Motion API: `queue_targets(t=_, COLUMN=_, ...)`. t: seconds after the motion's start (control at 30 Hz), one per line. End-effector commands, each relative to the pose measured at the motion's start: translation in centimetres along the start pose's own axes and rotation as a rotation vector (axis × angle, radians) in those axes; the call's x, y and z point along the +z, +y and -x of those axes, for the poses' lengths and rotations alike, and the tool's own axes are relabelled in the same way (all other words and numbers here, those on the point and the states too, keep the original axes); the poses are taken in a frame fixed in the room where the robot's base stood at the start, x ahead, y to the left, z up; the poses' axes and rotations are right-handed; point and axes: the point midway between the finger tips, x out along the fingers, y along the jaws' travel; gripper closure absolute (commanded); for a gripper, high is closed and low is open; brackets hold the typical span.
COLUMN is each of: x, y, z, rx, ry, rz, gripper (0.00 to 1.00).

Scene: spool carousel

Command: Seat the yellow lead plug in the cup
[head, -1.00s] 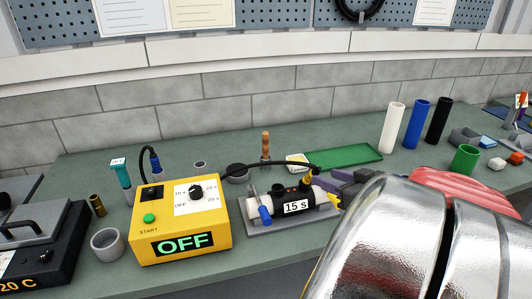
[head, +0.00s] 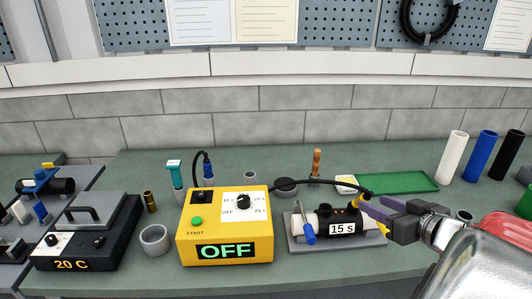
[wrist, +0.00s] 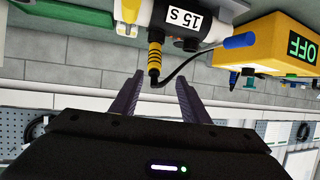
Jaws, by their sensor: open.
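The yellow lead plug (head: 365,198) stands at the right end of the black fitting marked 15 S (head: 340,220), with a black cable running from it to the yellow box. In the wrist view the ribbed yellow plug (wrist: 154,62) meets a black cup (wrist: 156,36) on the fitting; how deep it sits I cannot tell. My gripper (head: 366,205) is at the plug from the right. In the wrist view my gripper (wrist: 160,76) is open, one finger on each side of the plug, with gaps between.
The yellow control box (head: 225,235) reads OFF. A blue-handled part (head: 308,234) is at the fitting's left end. A wooden-handled tool (head: 316,163) and a green tray (head: 400,182) are behind. White (head: 452,157) and blue (head: 481,156) tubes stand right.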

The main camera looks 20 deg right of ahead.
Motion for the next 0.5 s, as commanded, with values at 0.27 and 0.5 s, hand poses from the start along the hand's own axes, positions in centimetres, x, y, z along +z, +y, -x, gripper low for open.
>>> queue_targets(t=0.27, x=-5.0, y=-0.2, z=-2.6, rx=-0.007, ry=0.076, rz=0.026, gripper=0.58)
queue_targets(t=0.5, x=-11.0, y=4.6, z=-3.7, rx=0.184, ry=0.164, rz=0.049, gripper=0.58)
